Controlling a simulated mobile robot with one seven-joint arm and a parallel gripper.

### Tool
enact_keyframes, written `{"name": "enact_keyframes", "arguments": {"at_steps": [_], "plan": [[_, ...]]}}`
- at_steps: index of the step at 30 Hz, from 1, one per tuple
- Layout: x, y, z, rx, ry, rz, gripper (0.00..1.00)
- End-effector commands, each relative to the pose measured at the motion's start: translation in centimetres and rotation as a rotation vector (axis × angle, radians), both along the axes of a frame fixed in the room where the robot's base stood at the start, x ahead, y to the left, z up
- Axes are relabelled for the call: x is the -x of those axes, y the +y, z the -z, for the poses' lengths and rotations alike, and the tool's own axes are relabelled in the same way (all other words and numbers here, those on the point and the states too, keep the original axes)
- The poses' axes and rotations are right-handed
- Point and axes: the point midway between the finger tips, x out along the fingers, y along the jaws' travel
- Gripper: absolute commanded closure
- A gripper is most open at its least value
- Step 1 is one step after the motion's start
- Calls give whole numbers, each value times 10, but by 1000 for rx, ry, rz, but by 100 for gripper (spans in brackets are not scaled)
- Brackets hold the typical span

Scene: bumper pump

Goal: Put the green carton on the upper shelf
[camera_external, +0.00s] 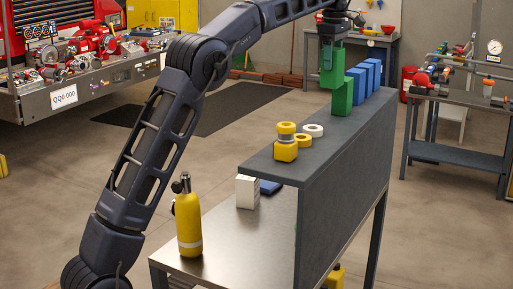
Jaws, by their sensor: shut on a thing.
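My gripper (328,58) is shut on a green carton (333,76) above the far end of the upper shelf (290,158). The carton is upright, and the fingers cover part of its upper half. More green carton surface (343,100) shows just below and to the right, standing on the shelf by a row of blue boxes (366,78). The green shapes overlap in this view. I cannot tell whether the held carton touches the ones beside it.
A yellow-capped jar (286,148), a yellow tape roll (303,141) and a white roll (313,130) stand nearer on the upper shelf. Below are a white box (247,191), a blue item (269,187) and a yellow bottle (188,226) on the metal bench top (225,245).

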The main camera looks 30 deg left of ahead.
Motion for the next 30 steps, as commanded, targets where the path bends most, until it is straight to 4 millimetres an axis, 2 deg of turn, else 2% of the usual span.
{"name": "enact_keyframes", "arguments": {"at_steps": [10, 16, 23, 30], "plan": [[1, 0, 30, 0, 1, 0, 64], [1, 1, 59, -1, 2, 0, 64], [0, 1, 75, 0, -1, -1, 64], [1, 1, 102, 0, 1, -1, 64]]}}
